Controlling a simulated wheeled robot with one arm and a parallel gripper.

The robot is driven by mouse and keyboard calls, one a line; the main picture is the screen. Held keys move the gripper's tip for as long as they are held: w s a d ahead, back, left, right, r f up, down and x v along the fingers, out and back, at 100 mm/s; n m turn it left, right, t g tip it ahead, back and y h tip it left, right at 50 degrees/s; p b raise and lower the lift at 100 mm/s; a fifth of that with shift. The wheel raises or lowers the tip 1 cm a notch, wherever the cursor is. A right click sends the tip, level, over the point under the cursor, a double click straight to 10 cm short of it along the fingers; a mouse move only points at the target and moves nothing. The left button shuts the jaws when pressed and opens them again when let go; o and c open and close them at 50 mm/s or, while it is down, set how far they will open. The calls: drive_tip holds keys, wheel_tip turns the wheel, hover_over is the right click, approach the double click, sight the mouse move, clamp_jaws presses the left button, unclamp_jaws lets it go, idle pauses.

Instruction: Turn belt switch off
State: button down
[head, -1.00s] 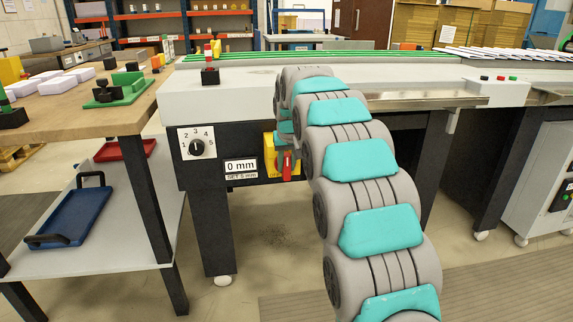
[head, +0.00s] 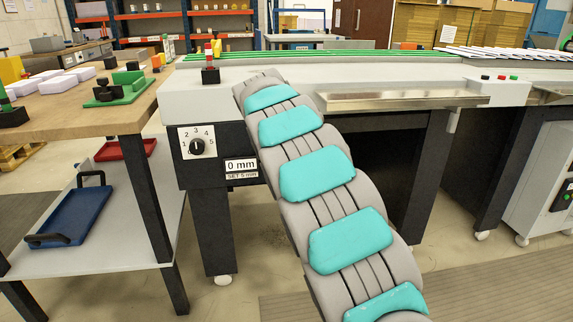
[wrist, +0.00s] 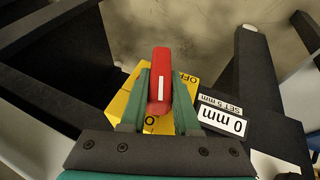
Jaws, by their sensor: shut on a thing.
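The belt switch has a red handle (wrist: 160,82) with a white line, on a yellow plate (wrist: 120,104). In the wrist view the handle stands nearly upright in the picture. An upside-down OFF label lies beside its upper end, and part of another label shows near its lower end. My gripper (wrist: 160,95) has its green fingers on both sides of the red handle and is shut on it. In the head view my arm hides the switch and my gripper.
The 0 mm display (head: 241,166) and numbered dial (head: 197,147) sit on the machine front (head: 183,175), left of my arm. A steel rail (head: 400,100) runs along the edge to the right. A wooden table (head: 60,115) stands at the left.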

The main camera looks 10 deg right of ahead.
drive_tip(key=h, duration=0.2)
drive_tip(key=n+h+b, duration=0.1)
drive_tip(key=h, duration=0.4)
drive_tip(key=shift+a+f+n+t, duration=0.3)
drive_tip(key=shift+a+f+t, duration=0.1)
drive_tip(key=h, duration=0.1)
drive_tip(key=n+h+b, duration=0.1)
drive_tip(key=h, duration=0.1)
drive_tip(key=t+h+b, duration=0.1)
drive_tip(key=shift+a+f, duration=0.1)
drive_tip(key=shift+f, duration=0.2)
drive_tip(key=shift+n+t+h+b, duration=0.3)
drive_tip(key=shift+n+h+b, duration=0.2)
drive_tip(key=shift+h, duration=0.4)
drive_tip(key=c, duration=0.6)
unclamp_jaws()
drive_tip(key=shift+c, duration=0.2)
drive_tip(key=v, duration=0.7)
drive_tip(key=shift+a, duration=0.35)
drive_tip(key=shift+s, duration=0.15)
